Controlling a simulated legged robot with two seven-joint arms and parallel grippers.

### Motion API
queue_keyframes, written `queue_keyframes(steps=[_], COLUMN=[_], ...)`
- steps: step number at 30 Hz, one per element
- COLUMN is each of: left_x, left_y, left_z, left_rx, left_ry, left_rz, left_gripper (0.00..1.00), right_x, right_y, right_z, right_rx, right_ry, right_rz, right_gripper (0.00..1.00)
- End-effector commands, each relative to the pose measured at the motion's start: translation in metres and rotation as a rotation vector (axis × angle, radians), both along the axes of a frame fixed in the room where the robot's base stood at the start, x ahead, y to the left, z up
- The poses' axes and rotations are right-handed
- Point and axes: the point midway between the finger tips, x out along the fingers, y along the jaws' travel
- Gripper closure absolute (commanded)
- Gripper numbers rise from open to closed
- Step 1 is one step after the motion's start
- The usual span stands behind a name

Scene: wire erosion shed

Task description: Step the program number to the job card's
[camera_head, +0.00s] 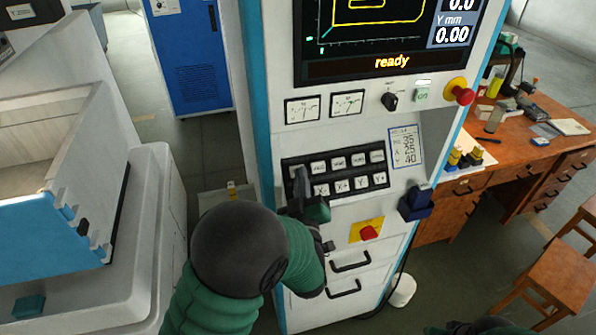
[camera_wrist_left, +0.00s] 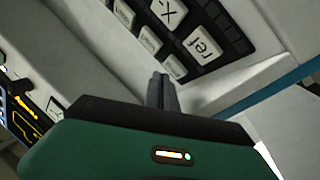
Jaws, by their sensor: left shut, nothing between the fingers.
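The machine's dark keypad (camera_head: 336,172) has two rows of pale keys on the sloping white console. The wrist view shows its ref key (camera_wrist_left: 203,46) and X- key (camera_wrist_left: 170,10). My left gripper (camera_head: 301,180) is shut and empty at the keypad's left end, covering part of it. In the wrist view its fingertips (camera_wrist_left: 162,76) point at the panel near the keypad edge; contact cannot be told. The job card (camera_head: 406,147), white with a blue border, is right of the keypad; its figures are small. The screen (camera_head: 375,30) reads "ready"; its top is cut off.
Above the keypad are two dials (camera_head: 325,108), a black rotary switch (camera_head: 390,100) and a red emergency button (camera_head: 461,92). A red button on a yellow plate (camera_head: 368,232) and a dark blue holder (camera_head: 415,203) sit lower. A wooden desk (camera_head: 510,150) stands right.

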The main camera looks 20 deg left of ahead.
Motion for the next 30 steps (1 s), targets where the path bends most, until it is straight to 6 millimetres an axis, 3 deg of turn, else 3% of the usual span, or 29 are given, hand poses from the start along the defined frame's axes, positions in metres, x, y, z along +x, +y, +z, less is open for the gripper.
queue_keyframes(steps=[30], left_x=[0.0045], left_y=[0.0045], left_z=[-0.0033], left_rx=[0.000], left_ry=[0.000], left_rz=[0.000], left_gripper=[1.00], right_x=[0.0000], right_y=[0.0000], right_z=[-0.0078], right_rx=[0.000], right_ry=[0.000], right_rz=[0.000], right_gripper=[0.49])
